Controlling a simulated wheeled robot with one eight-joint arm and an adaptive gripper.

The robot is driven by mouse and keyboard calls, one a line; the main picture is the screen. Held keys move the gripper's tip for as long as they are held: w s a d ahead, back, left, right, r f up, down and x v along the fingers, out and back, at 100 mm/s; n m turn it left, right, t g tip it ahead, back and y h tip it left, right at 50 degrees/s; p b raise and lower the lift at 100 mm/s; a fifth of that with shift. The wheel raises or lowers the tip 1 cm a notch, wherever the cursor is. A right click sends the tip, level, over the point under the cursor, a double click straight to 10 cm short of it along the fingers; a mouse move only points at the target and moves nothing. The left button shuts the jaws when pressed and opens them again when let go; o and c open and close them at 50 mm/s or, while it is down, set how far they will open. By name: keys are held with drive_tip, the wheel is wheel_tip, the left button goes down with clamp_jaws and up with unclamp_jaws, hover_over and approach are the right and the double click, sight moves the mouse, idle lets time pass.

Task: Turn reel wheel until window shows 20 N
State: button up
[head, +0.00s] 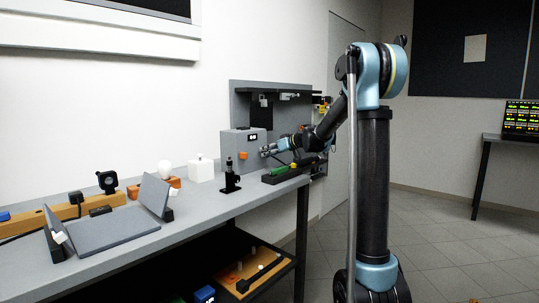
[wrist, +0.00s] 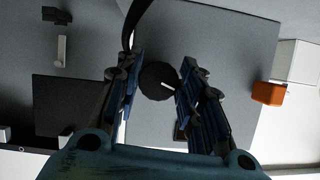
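A grey box (head: 236,141) stands against the upright panel at the far end of the bench. Its small dark window (head: 252,137) shows light digits too small to read. In the wrist view a dark round wheel (wrist: 157,80) with a white mark, apparently the reel wheel, sits on the grey face (wrist: 215,40). My gripper (wrist: 160,92) is open, with one blue-lined finger on each side of the wheel. Contact with the wheel cannot be told. In the head view my gripper (head: 267,150) is at the box's right side, and the wheel is not distinguishable there.
An orange block (wrist: 268,93) is at the box's edge; it also shows in the head view (head: 244,156). A black post mount (head: 231,178) stands in front of the box, a white cube (head: 201,169) to its left. A green-topped dark item (head: 283,172) lies below my arm.

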drive_tip(key=shift+m, duration=0.3)
drive_tip(key=shift+m+g+y, duration=0.5)
drive_tip(key=shift+m+g, duration=0.2)
drive_tip(key=shift+m, duration=0.3)
drive_tip(key=m+g+y, duration=0.1)
drive_tip(key=m, duration=0.2)
drive_tip(key=shift+w+d+y, duration=0.1)
drive_tip(key=shift+y, duration=0.3)
drive_tip(key=m+y, duration=0.1)
drive_tip(key=m, duration=0.2)
drive_tip(key=shift+m+g+y, duration=0.3)
drive_tip(key=shift+g+y, duration=0.1)
drive_tip(key=shift+f+m+y, duration=0.1)
drive_tip(key=shift+m+y, duration=0.7)
drive_tip(key=shift+m, duration=0.9)
drive_tip(key=o, duration=1.1)
drive_tip(key=shift+c, duration=0.2)
